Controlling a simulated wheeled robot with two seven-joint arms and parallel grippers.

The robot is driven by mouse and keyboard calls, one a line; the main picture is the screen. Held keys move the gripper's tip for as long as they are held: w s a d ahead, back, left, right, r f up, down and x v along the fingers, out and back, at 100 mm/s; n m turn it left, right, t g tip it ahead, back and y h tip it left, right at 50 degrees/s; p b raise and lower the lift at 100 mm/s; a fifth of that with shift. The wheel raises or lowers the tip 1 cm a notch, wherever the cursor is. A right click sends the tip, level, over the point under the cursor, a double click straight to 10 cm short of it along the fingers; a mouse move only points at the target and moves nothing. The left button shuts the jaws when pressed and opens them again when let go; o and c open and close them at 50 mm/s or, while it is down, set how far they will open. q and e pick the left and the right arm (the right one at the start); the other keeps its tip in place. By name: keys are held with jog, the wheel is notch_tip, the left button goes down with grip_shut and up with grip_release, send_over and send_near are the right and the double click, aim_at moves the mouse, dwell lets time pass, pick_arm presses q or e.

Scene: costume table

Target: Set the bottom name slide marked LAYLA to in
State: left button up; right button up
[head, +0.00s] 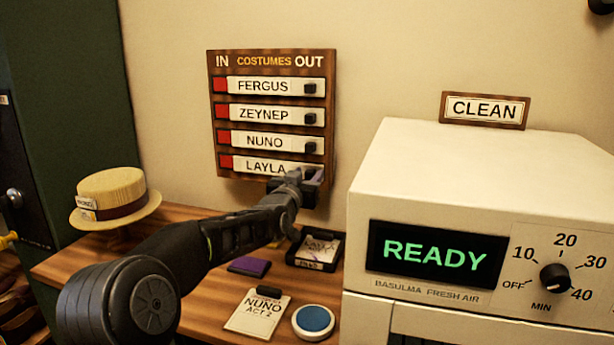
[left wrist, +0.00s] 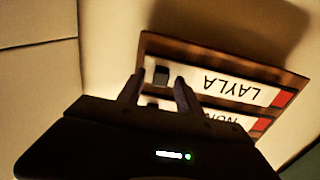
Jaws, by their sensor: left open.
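The wooden name board (head: 331,120) hangs on the wall, with IN at its left and OUT at its right. The bottom slide marked LAYLA (head: 262,166) sits toward the OUT side, with a red patch showing at its left end. It also shows upside down in the left wrist view (left wrist: 235,88). My left gripper (head: 305,183) is open at the slide's right end and hides its knob in the head view. In the left wrist view the dark knob (left wrist: 161,76) shows between the two fingertips; I cannot tell whether they touch it. My right gripper is not in view.
The FERGUS (head: 263,86), ZEYNEP (head: 264,114) and NUNO (head: 264,141) slides sit above, also toward OUT. A white machine reading READY (head: 450,150) stands close on the right. A straw hat (head: 112,187), a card (head: 252,318) and a blue button (head: 314,320) are below.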

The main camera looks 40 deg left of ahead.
pick_arm(q)
grip_shut()
dwell(0.3)
dwell(1.1)
